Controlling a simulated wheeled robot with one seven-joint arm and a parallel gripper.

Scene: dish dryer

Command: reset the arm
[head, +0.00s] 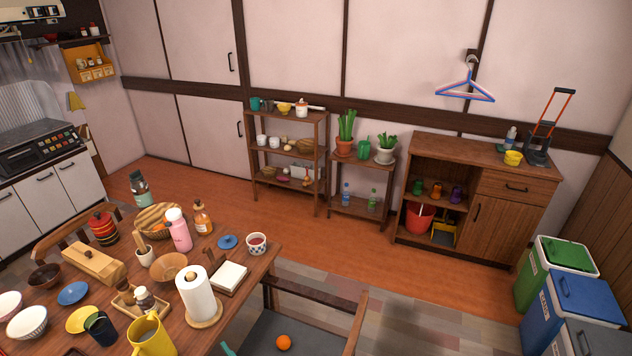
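The only view is from my head camera, and neither my arm nor my gripper shows in it. Whether the gripper is open, shut or holding something is hidden. The task names no other object.
A crowded dining table (250,283) fills the lower left, with a paper towel roll (197,297) and a yellow pitcher (152,337). A chair seat (315,335) holds an orange (283,342). Shelves (287,155) and a cabinet (500,215) line the wall. Bins (575,300) stand right. Wooden floor between is clear.

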